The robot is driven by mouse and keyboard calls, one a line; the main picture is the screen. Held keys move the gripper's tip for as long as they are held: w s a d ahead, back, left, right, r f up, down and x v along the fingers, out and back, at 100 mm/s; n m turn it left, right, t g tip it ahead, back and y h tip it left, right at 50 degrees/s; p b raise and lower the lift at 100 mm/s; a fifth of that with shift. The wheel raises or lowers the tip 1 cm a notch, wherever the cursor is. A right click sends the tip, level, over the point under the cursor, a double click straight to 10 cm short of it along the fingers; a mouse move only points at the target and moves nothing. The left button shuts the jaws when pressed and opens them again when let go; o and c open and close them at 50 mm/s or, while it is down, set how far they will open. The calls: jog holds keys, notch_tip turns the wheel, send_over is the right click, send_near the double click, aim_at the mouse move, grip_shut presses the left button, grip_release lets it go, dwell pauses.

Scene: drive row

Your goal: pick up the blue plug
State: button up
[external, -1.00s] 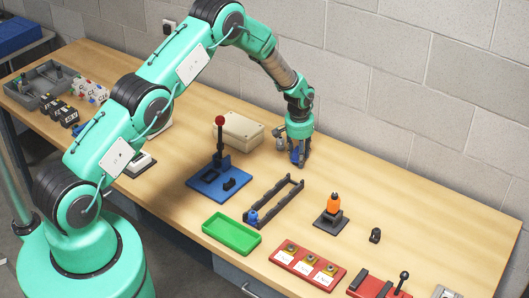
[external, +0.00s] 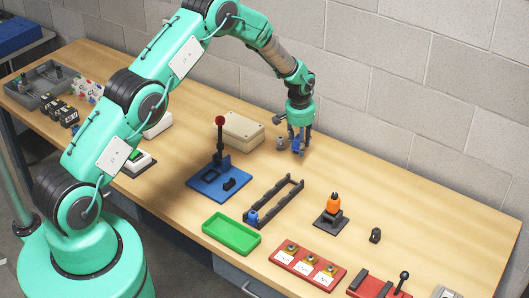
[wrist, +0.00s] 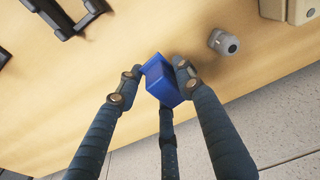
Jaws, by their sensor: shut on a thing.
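The blue plug (wrist: 165,82) is a blue block between the fingers of my gripper (wrist: 158,84) in the wrist view. The fingers are shut on it from both sides, with a third finger beneath it in the picture. In the external view my gripper (external: 301,146) is over the back of the table, to the right of the beige box. The blue plug (external: 297,143) shows partly between the fingers there and appears raised off the tabletop. Its lower part is hard to make out.
A grey cable gland (wrist: 224,42) stands close to my gripper. The beige box (external: 238,130) is left of it. In front lie a black rail frame (external: 290,190), a blue base with a red-knobbed lever (external: 219,178) and a green tray (external: 231,233). Bare table lies right of my gripper.

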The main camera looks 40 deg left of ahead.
jog(key=shift+r, duration=2.4)
jog(key=shift+a, duration=0.1)
